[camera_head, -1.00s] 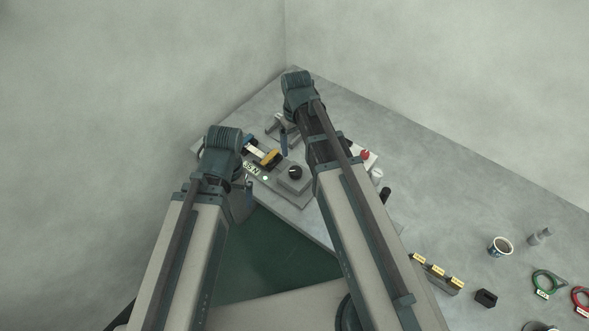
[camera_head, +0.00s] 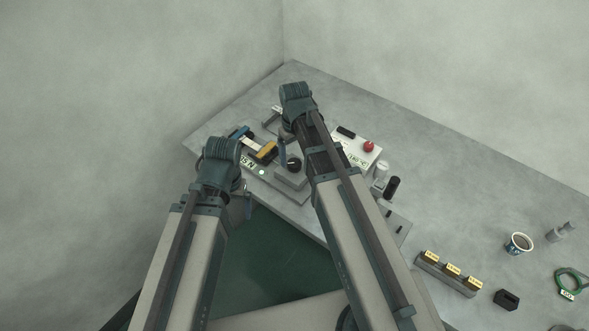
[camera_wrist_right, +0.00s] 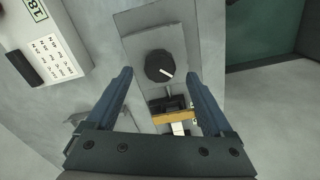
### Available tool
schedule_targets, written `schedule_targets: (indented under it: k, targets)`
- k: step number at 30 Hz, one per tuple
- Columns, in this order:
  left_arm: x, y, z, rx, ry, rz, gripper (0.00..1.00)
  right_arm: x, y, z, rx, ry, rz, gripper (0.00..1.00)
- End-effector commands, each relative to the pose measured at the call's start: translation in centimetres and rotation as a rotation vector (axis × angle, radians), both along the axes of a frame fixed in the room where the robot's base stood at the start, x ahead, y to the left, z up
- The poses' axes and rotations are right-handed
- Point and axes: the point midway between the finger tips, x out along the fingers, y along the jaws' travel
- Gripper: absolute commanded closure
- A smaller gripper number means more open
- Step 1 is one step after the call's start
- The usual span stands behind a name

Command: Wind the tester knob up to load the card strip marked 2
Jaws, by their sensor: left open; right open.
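The tester (camera_head: 291,181) is a grey unit with a dark round knob (camera_head: 294,165). In the right wrist view the knob (camera_wrist_right: 160,66) bears a white pointer line. Beside it are a yellow clamp bar (camera_head: 265,152) and a pale strip (camera_wrist_right: 178,128); I cannot read a mark on the strip. My right gripper (camera_wrist_right: 160,74) is open, its two blue fingers on either side of the knob in that view, with no clear contact. In the head view its arm hides part of the tester. My left gripper (camera_head: 247,206) is open near the tester's front left, partly hidden by its wrist.
A white box with a red button (camera_head: 369,146) stands right of my right arm. Further right are a rack with yellow-labelled pieces (camera_head: 447,275), a black block (camera_head: 506,299), a cup (camera_head: 519,243) and a green ring (camera_head: 570,283). Walls close off the back and left.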

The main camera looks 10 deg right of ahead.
Motion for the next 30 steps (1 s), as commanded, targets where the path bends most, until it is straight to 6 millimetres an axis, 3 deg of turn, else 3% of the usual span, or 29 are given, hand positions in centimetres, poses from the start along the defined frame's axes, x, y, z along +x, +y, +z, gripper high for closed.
schedule_targets:
  k: [1, 7, 19, 30]
  targets:
    - [0.0, 0.0, -1.5, 0.000, 0.000, 0.000, 0.00, 0.0, 0.0, -1.5, 0.000, 0.000, 0.000, 0.14]
    - [0.0, 0.0, -3.7, 0.000, 0.000, 0.000, 0.00, 0.0, 0.0, -3.6, 0.000, 0.000, 0.000, 0.14]
    - [0.0, 0.0, -4.0, 0.000, 0.000, 0.000, 0.00, 0.0, 0.0, -4.0, 0.000, 0.000, 0.000, 0.14]
    - [0.0, 0.0, -4.0, 0.000, 0.000, 0.000, 0.00, 0.0, 0.0, -4.0, 0.000, 0.000, 0.000, 0.79]
